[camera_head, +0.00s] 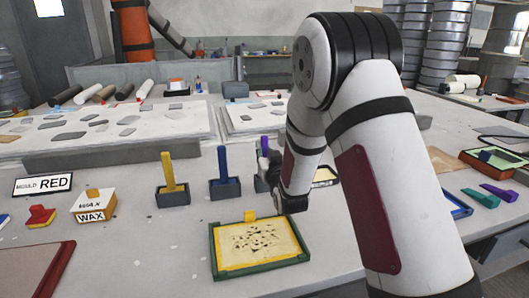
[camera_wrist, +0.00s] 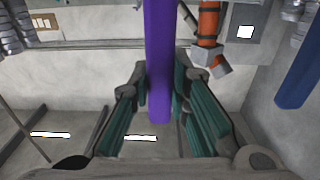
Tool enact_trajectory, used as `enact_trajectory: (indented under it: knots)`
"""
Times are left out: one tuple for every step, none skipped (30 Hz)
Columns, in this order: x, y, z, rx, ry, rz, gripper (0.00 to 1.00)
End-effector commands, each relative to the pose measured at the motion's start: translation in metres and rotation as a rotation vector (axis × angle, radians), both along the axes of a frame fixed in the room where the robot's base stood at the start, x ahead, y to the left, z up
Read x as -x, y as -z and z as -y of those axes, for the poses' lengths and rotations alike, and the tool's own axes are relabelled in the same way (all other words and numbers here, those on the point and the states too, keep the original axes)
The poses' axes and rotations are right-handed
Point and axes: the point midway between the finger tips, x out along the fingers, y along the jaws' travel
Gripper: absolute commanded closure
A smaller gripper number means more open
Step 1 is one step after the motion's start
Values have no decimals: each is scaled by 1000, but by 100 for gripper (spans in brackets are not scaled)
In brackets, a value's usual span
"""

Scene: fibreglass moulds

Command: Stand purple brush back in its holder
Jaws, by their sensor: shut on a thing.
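The purple brush (camera_head: 264,144) shows in the head view as a short upright handle top just left of my arm. My gripper (camera_head: 270,165) is beside it, partly hidden by my arm. In the wrist view the purple handle (camera_wrist: 159,60) runs between the two fingers of my gripper (camera_wrist: 160,105), which are shut on it. A dark holder (camera_head: 261,185) shows below, partly behind my gripper. The brush's lower end is hidden, so I cannot tell whether it is inside the holder.
A blue brush (camera_head: 223,165) and a yellow brush (camera_head: 168,172) stand in dark holders to the left. A green-framed mould (camera_head: 214,256) lies in front. Purple and green pieces (camera_head: 497,192) lie far right.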

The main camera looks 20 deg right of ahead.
Motion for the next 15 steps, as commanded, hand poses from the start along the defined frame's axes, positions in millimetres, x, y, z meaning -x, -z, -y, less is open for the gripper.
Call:
enact_trajectory:
  knots:
    - [0, 0, 0, 0, 0, 0, 100]
    - [0, 0, 0, 0, 0, 0, 100]
    - [0, 0, 0, 0, 0, 0, 100]
    - [0, 0, 0, 0, 0, 0, 100]
    - [0, 0, 0, 0, 0, 0, 100]
    - [0, 0, 0, 0, 0, 0, 100]
    - [0, 0, 0, 0, 0, 0, 100]
    - [0, 0, 0, 0, 0, 0, 81]
    - [0, 0, 0, 0, 0, 0, 72]
    - [0, 0, 0, 0, 0, 0, 65]
    - [0, 0, 0, 0, 0, 0, 60]
    - [0, 0, 0, 0, 0, 0, 60]
    - [0, 0, 0, 0, 0, 0, 60]
    - [0, 0, 0, 0, 0, 0, 60]
    - [0, 0, 0, 0, 0, 0, 60]
